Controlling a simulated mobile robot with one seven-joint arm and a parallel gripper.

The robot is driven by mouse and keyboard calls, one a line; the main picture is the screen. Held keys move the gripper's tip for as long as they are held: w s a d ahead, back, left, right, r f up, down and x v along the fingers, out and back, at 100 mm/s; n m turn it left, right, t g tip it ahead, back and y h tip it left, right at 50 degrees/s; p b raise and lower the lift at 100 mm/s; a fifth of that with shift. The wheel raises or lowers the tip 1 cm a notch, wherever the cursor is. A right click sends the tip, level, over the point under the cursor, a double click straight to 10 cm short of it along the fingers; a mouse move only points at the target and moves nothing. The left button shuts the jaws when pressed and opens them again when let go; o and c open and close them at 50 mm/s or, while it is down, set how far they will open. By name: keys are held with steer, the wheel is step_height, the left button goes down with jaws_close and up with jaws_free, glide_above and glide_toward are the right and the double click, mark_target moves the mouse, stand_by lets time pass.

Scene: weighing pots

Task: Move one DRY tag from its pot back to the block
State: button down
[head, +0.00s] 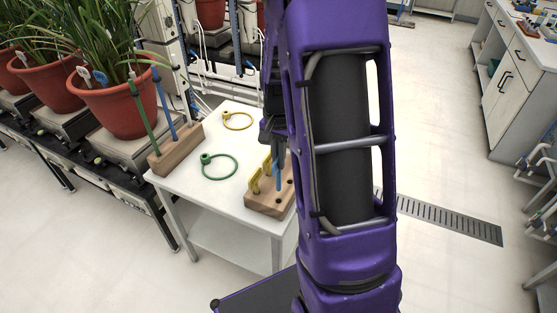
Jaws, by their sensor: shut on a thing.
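My gripper (277,156) is over the right side of the small wooden block (261,207), partly hidden by my purple arm. It is shut on a slim blue tag (278,178), which hangs down to the block's top. I cannot tell whether its lower end is in a hole or just above one. Two yellow tags (254,181) stand in the block to the left, and dark open holes show. The nearest red pot (118,105) holds a grassy plant with a blue tag (84,74) and a white tag (101,77). No lettering is readable.
The block stands on the front right of a white table (196,185). More pots stand on scales behind. Floor to the right is clear.

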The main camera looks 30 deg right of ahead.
mark_target(278, 183)
step_height(278, 183, down, 2)
steer(key=shift+f+b, duration=0.2)
steer(key=shift+b, duration=2.15)
steer(key=shift+r+b, duration=0.15)
steer(key=shift+b, duration=0.9)
steer(key=shift+f+b, duration=0.65)
steer(key=shift+f, duration=0.45)
steer(key=shift+f, duration=2.45)
steer(key=c, duration=0.9)
jaws_free()
